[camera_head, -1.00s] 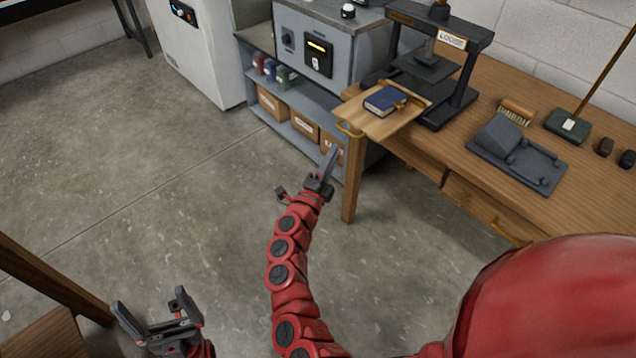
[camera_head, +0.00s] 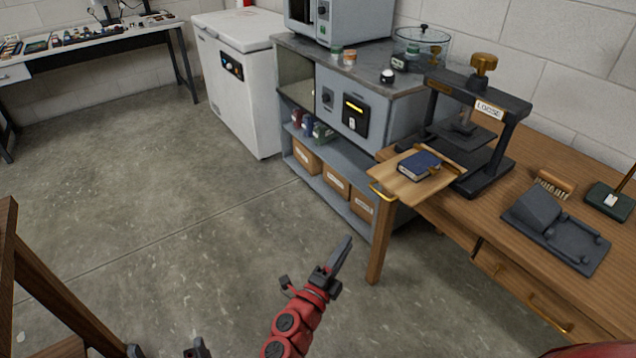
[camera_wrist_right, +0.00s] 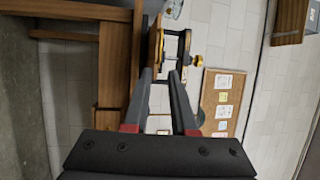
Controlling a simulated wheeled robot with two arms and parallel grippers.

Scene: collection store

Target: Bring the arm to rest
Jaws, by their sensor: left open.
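My right gripper (camera_head: 338,258) is at the end of my red arm in the lower middle of the head view, in front of the wooden bench's near leg and above the floor. In the right wrist view its two dark fingers (camera_wrist_right: 160,75) stand apart with nothing between them, so it is open and empty. My left gripper (camera_head: 166,350) shows only as fingertips at the bottom left edge of the head view. The tips are wide apart, with nothing seen between them. The rest of the left arm is out of view.
The wooden bench (camera_head: 480,217) on the right carries a black press (camera_head: 495,165), a blue book (camera_head: 420,165) on a board, and a dark grey cradle (camera_head: 555,230). A grey shelf unit (camera_head: 330,180) and white cabinet (camera_head: 240,85) stand behind. The left floor (camera_head: 150,180) is clear.

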